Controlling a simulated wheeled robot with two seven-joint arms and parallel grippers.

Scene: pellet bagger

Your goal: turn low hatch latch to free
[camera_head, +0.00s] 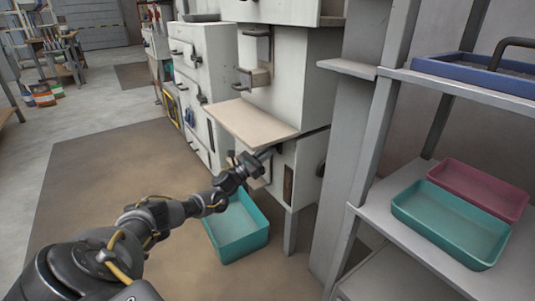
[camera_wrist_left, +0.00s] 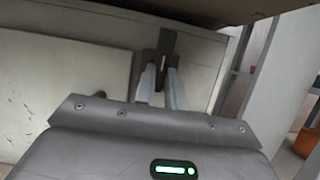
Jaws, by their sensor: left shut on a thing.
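My left gripper (camera_head: 265,154) reaches in from the left to the front of the low cabinet body (camera_head: 307,167), just under a beige shelf (camera_head: 250,122). In the left wrist view the two pale fingers (camera_wrist_left: 160,85) are closed around a dark latch (camera_wrist_left: 166,45) on the grey-white panel (camera_wrist_left: 100,50). The latch stands roughly upright in that view, and its lower part is hidden between the fingers. In the head view the gripper and the shelf edge hide most of the latch. My right gripper is in neither view.
A teal bin (camera_head: 237,227) stands on the floor below the gripper. The beige shelf overhangs the hand closely. A grey post (camera_head: 365,150) and a rack with a teal tray (camera_head: 450,222), a maroon tray (camera_head: 480,185) and a blue tray (camera_head: 480,75) stand to the right. The left floor is open.

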